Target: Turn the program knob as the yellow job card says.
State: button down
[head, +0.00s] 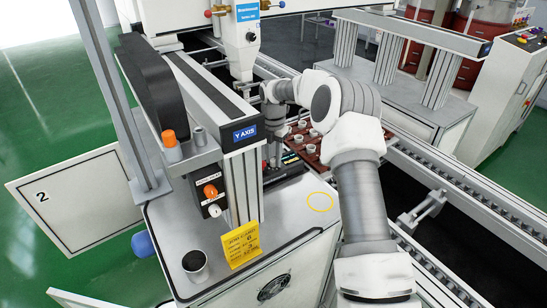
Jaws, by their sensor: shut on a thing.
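The yellow job card (241,244) stands upright at the front of the grey bench top. It has printed lines and large characters, too small to read surely. My gripper (272,164) points down behind the Y AXIS post, at a dark unit (284,174) with a small greenish display. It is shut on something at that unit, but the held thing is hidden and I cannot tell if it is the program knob. A control box (204,192) left of the post carries an orange and a whitish knob, apart from my gripper.
A brown tray (302,142) with several pale round pieces is on the conveyor at right.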

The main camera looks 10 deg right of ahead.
jog(key=shift+m+p, duration=0.4)
jog(key=shift+m, duration=2.2)
jog(key=m, duration=0.3)
jog(key=shift+m, duration=0.4)
jog(key=m, duration=0.9)
jog(key=shift+m, duration=0.3)
jog(key=c, duration=0.6)
grip_release()
jog(key=shift+c, duration=0.2)
